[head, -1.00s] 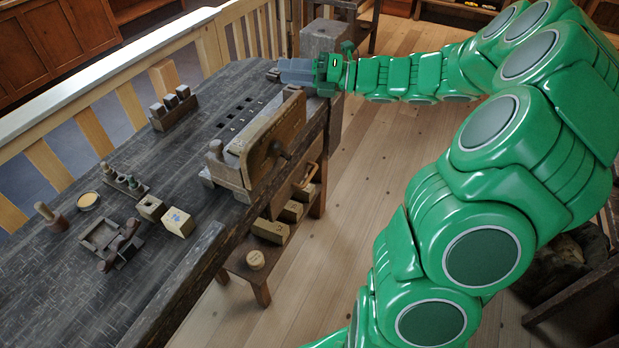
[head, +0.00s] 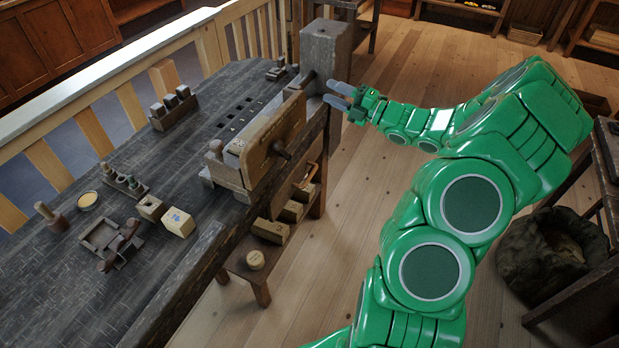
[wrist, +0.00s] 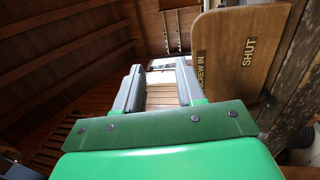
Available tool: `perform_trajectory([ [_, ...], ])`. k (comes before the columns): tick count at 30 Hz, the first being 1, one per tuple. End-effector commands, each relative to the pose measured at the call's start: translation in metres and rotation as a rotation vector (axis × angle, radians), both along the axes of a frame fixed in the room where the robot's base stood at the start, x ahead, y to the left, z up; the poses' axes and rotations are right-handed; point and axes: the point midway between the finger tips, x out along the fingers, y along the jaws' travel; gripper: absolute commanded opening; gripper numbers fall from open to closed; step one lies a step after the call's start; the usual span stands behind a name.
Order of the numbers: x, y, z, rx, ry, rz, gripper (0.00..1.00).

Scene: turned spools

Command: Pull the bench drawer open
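The workbench (head: 75,255) runs along the left of the head view, its top dark and worn. I cannot make out a drawer front in either view. My gripper (head: 336,95) is open and empty, beside the bench's far right end and close to the wooden post there. In the wrist view both fingers of my gripper (wrist: 160,88) stand apart with nothing between them.
A wooden vise jaw (head: 275,140) sticks out at the bench edge; in the wrist view its board (wrist: 240,45) reads "SCREW IN" and "SHUT". A thick post (head: 325,52) stands at the far end. A low shelf with blocks (head: 270,231) is below.

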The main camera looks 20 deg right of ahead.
Motion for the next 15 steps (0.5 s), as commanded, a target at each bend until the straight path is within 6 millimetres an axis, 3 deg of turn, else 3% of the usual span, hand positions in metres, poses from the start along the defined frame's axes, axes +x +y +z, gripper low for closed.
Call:
perform_trajectory([
  [15,-0.001,0.001,-0.132,0.003,0.003,0.002,0.38],
])
